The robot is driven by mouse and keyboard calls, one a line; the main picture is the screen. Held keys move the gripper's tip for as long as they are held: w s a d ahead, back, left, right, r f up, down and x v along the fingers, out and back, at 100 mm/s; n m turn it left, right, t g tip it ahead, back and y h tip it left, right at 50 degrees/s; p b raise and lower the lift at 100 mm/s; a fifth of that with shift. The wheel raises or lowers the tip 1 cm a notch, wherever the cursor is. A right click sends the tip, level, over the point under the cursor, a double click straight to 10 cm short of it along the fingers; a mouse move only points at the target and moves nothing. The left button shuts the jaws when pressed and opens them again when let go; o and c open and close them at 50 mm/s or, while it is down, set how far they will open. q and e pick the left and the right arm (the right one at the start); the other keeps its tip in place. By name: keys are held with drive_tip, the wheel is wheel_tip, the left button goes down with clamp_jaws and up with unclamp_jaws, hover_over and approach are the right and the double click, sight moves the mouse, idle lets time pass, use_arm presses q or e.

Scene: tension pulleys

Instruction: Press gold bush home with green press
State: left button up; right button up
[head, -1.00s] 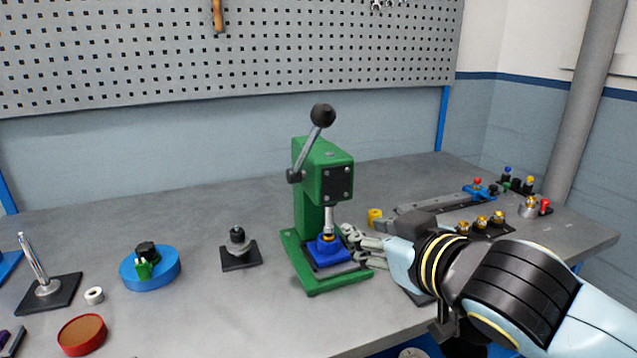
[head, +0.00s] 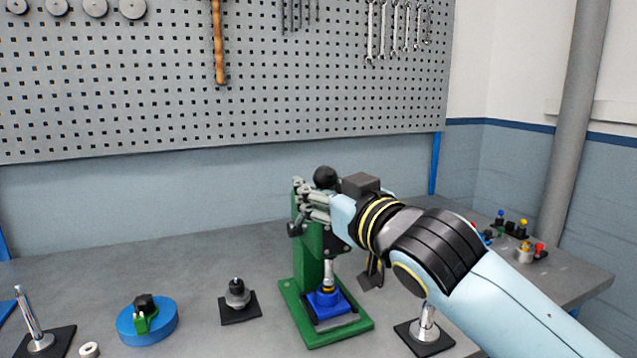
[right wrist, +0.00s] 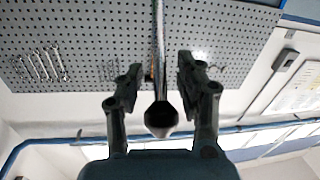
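The green press (head: 303,262) stands upright on the bench, with a lever that ends in a black knob (head: 325,177). The blue fixture (head: 322,303) sits on the press base, under the ram (head: 328,271). The gold bush (head: 328,290) shows as a small gold ring at the ram's lower end, on top of the blue fixture; how deep it sits I cannot tell. My right gripper (head: 313,207) is at the lever, in front of the press head. In the right wrist view the right gripper (right wrist: 158,82) is open, fingers on both sides of the lever, with the knob (right wrist: 161,118) between them. My left gripper is out of view.
Left of the press stand a grey part on a black plate (head: 238,296), a blue round stand (head: 148,322) and a post on a black plate (head: 33,320). Small coloured parts (head: 514,228) stand at the back right. A pegboard with tools (head: 220,110) hangs behind.

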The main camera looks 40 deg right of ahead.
drive_tip(key=shift+w, duration=0.2)
drive_tip(key=shift+c, duration=0.4)
clamp_jaws()
